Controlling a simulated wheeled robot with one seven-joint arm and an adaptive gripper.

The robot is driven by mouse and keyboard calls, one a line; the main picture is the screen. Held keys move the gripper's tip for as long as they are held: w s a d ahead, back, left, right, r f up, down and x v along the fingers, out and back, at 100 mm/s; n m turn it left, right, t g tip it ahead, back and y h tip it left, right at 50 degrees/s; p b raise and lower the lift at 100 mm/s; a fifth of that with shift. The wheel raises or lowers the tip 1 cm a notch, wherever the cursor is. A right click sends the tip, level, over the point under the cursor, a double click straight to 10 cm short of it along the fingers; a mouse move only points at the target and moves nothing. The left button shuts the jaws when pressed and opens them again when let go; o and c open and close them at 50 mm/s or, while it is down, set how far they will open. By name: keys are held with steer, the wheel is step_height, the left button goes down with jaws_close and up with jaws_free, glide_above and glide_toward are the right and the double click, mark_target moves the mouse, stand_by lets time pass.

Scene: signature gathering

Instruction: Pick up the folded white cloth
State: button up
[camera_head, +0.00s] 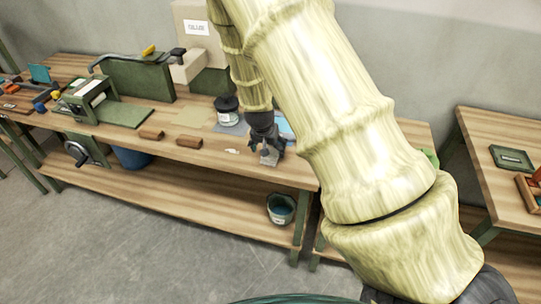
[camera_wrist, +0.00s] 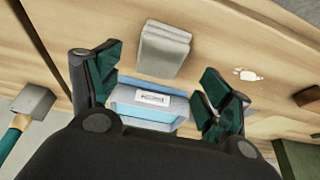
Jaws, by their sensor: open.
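The folded cloth (camera_wrist: 163,48) looks pale grey-white, a flat layered slab with rounded edges, lying on the wooden bench. In the wrist view it lies just ahead of my gripper (camera_wrist: 162,78), between the lines of the two fingertips.
A small white scrap (camera_wrist: 247,74) and brown blocks (camera_head: 189,142) lie to one side. A dark-lidded jar (camera_head: 228,112) stands behind.

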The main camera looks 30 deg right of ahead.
mark_target(270, 156)
steer(key=shift+s+p+x, duration=0.2)
steer(key=shift+p+x, duration=0.55)
steer(key=shift+x, duration=0.45)
steer(key=shift+p+x, duration=0.3)
steer(key=shift+x, duration=0.8)
steer(key=shift+c, duration=0.4)
steer(key=c, duration=1.1)
steer(key=shift+r, duration=0.15)
